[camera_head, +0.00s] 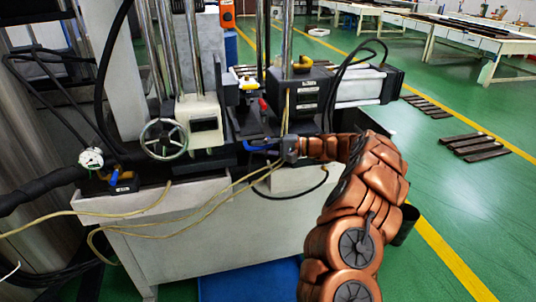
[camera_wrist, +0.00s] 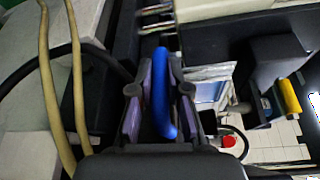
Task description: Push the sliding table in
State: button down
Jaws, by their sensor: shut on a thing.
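The machine (camera_head: 205,125) stands at the middle left of the head view, with a dark table section (camera_head: 250,128) at its front. I cannot clearly tell how far the sliding table is out. A blue handle (camera_head: 256,147) sticks out at the front of this section; it also shows in the wrist view (camera_wrist: 161,75) as an upright blue bar. My gripper (camera_head: 280,148) is at the handle, reaching in from the right. In the wrist view its purple-padded fingers (camera_wrist: 160,105) are shut around the blue bar. The handle's far end is partly hidden by my gripper.
Yellowish hoses (camera_head: 180,215) hang across the white base (camera_head: 215,240); they also run left of my fingers in the wrist view (camera_wrist: 60,90).

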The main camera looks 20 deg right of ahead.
jog(key=shift+w+r, duration=0.15)
jog(key=shift+w, duration=0.25)
jog(key=shift+d, duration=0.1)
jog(key=c, duration=1.1)
grip_release()
jog(key=shift+w, duration=0.1)
jog(key=shift+c, duration=0.2)
jog(key=f+v, duration=0.1)
jog(key=v, duration=1.1)
jog(key=shift+r, duration=0.4)
